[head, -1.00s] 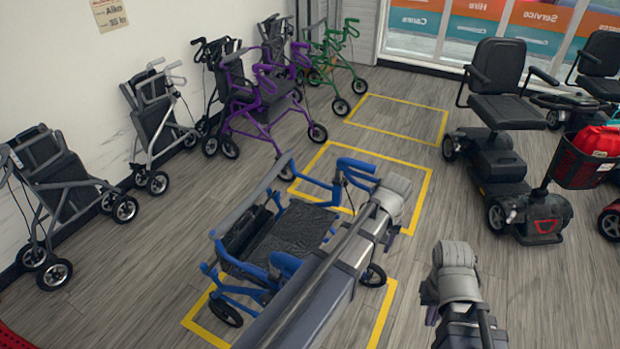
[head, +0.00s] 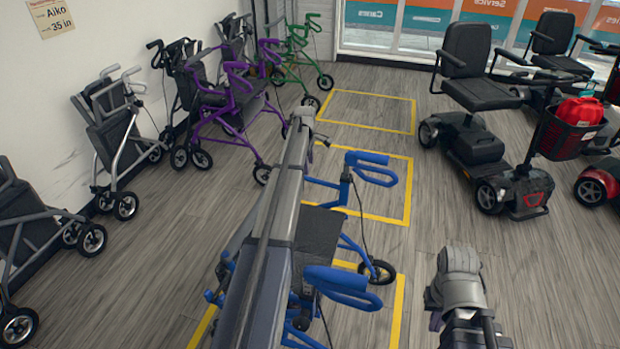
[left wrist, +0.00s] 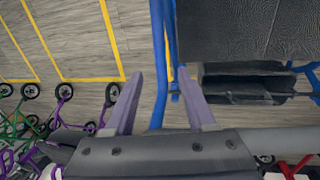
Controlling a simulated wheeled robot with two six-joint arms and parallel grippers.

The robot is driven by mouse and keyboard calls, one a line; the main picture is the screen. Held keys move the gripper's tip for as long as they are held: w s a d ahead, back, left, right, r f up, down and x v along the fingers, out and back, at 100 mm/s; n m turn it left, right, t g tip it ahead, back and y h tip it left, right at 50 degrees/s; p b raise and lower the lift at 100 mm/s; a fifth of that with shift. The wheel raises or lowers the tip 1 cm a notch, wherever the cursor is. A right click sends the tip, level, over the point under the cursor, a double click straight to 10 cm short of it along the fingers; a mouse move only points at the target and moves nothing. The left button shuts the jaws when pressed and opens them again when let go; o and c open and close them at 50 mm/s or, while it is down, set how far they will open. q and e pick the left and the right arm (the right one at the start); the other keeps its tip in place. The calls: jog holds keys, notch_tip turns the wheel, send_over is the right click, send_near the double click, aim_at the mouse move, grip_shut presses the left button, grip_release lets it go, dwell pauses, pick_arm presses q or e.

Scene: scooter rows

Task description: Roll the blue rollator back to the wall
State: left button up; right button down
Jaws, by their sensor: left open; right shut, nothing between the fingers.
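The blue rollator (head: 322,235) stands upright on the floor at the lower middle of the head view, with its black seat and blue handles showing. My left arm crosses in front of it and hides much of its left side. In the left wrist view my left gripper (left wrist: 160,84) is open, and a blue frame tube (left wrist: 163,45) of the rollator shows between its fingers. I cannot tell whether they touch it. My right gripper (head: 434,308) is shut and empty, low over bare floor right of the rollator. The wall (head: 80,95) is at the left.
Grey rollators (head: 112,140), a purple one (head: 225,110) and a green one (head: 300,58) line the wall. Yellow floor outlines (head: 408,190) lie under and beyond the blue rollator. Mobility scooters (head: 480,140) stand at the right. Bare floor lies between the blue rollator and the wall row.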

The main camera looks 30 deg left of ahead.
aim_at(310, 178)
pick_arm(q)
jog(key=shift+f, duration=0.15)
jog(key=f+b, duration=0.2)
jog(key=w+f+b, duration=0.1)
jog(key=f+b, duration=0.4)
jog(key=shift+w+a+f+b, duration=0.1)
jog(key=shift+w+f+b, duration=0.1)
jog(key=shift+f+b, duration=0.1)
jog(key=shift+r, duration=0.1)
grip_shut()
dwell(1.2)
